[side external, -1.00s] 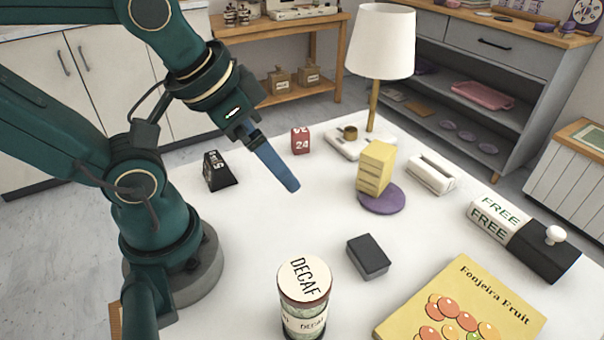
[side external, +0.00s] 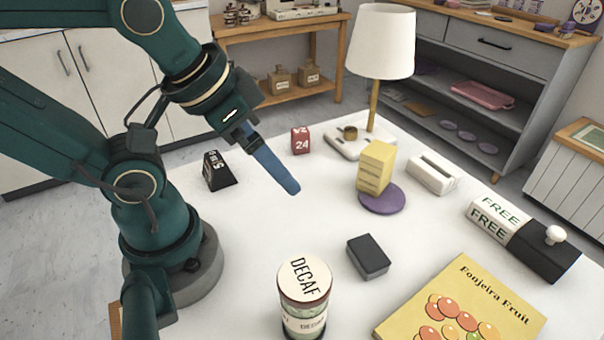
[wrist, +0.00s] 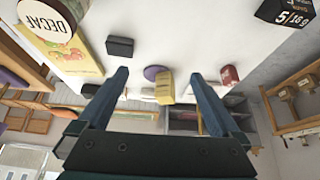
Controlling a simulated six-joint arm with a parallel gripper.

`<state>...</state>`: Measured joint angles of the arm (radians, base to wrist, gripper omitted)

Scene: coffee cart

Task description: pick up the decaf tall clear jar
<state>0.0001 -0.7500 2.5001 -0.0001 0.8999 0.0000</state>
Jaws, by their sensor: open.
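The decaf jar (side external: 304,297) stands upright at the front of the white table in the side view. It has a cream lid marked DECAF, and its bottom is cut off by the frame edge. In the wrist view the jar's lid (wrist: 46,27) shows at the upper left corner. My gripper (side external: 292,188) is above the table, well behind the jar and apart from it. In the wrist view my gripper (wrist: 160,78) has its two blue fingers spread wide with nothing held between them.
A dark box (side external: 368,256) lies right of the jar, with a yellow fruit book (side external: 460,308) beyond. A yellow block (side external: 375,168) on a purple disc (side external: 381,199), a lamp (side external: 379,45), a red cube (side external: 300,141) and a black tapered block (side external: 218,171) stand farther back. The table's middle is clear.

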